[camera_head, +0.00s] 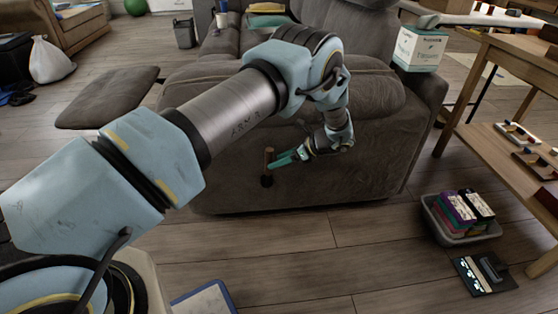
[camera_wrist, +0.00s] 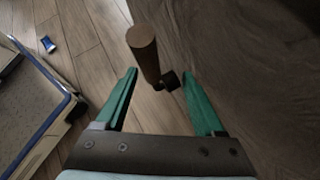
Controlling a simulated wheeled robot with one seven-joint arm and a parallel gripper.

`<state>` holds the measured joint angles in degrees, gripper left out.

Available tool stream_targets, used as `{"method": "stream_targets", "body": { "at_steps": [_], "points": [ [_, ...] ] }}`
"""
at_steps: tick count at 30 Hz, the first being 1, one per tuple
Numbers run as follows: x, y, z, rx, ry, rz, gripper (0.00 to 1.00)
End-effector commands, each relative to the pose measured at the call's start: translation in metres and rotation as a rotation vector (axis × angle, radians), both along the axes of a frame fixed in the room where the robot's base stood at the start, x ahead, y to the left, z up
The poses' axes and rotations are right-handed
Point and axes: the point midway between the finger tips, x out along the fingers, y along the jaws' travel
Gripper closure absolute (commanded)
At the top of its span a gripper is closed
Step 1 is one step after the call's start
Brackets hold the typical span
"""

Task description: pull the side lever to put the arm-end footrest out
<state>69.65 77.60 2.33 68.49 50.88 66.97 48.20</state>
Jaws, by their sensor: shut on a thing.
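The grey sofa (camera_head: 225,185) stands ahead, its near arm-end side facing me. The side lever (camera_head: 268,160) has a brown wooden handle and a dark pivot low on that side. The lever (camera_wrist: 144,45) also shows between the finger tips in the wrist view, its handle pointing toward the camera. My gripper (camera_head: 283,159), with green fingers, is at the lever and shut on it. Its fingers (camera_wrist: 158,78) stand apart on either side of the lever in the wrist view. A padded footrest (camera_head: 108,97) sticks out flat at the sofa's left, above the floor.
A grey bin (camera_head: 426,208) of colourful boxes and a dark item (camera_head: 484,273) lie on the floor right of the sofa. A wooden table (camera_head: 510,75) stands at the right.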

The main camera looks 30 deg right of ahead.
Motion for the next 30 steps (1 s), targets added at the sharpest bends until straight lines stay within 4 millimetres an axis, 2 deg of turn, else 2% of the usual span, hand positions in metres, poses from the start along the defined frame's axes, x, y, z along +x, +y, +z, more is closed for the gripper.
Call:
{"method": "stream_targets", "body": {
  "at_steps": [15,21,30],
  "points": [
    [-0.053,-0.047,0.057,-0.004,-0.002,-0.003,0.37],
    [-0.061,-0.053,0.064,-0.001,-0.001,-0.002,0.37],
    [-0.062,-0.053,0.064,-0.001,0.000,-0.002,0.37]
  ]
}}
